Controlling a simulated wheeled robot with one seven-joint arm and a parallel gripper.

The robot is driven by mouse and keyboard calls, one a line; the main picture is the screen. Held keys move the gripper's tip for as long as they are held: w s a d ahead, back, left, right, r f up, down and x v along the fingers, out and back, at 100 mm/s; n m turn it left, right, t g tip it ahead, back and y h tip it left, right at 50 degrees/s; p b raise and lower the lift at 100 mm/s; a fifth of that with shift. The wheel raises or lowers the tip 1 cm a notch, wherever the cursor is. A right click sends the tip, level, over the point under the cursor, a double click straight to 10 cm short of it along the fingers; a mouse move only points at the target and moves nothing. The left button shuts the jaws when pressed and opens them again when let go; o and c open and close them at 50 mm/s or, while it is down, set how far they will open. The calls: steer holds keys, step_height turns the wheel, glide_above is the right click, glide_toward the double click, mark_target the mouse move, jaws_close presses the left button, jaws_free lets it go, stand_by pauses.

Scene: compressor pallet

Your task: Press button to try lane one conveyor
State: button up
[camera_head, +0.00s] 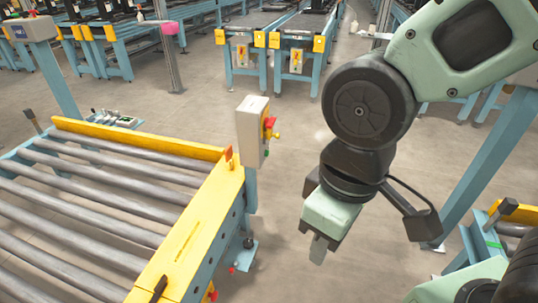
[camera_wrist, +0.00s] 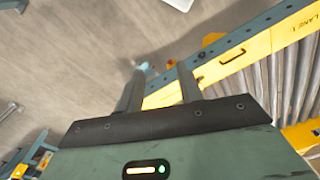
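A pale control box (camera_head: 252,130) stands on a blue post at the far right corner of the roller conveyor (camera_head: 190,245). A red button (camera_head: 269,122) and a yellow part (camera_head: 275,135) stick out from its right face. My gripper (camera_head: 318,250) hangs pointing down, to the right of the box and lower in the picture, apart from it. In the wrist view, the two fingers of my gripper (camera_wrist: 160,70) are spread with an empty gap. The yellow conveyor rail (camera_wrist: 240,55), marked "LANE 1", lies beyond them. The buttons cannot be made out in the wrist view.
The conveyor's yellow rails and blue legs fill the left. Another blue frame (camera_head: 487,245) stands at the right edge. More conveyors (camera_head: 262,45) stand at the back. Bare floor (camera_head: 300,120) lies between the box and my arm.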

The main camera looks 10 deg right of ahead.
jaws_close()
stand_by(1.5)
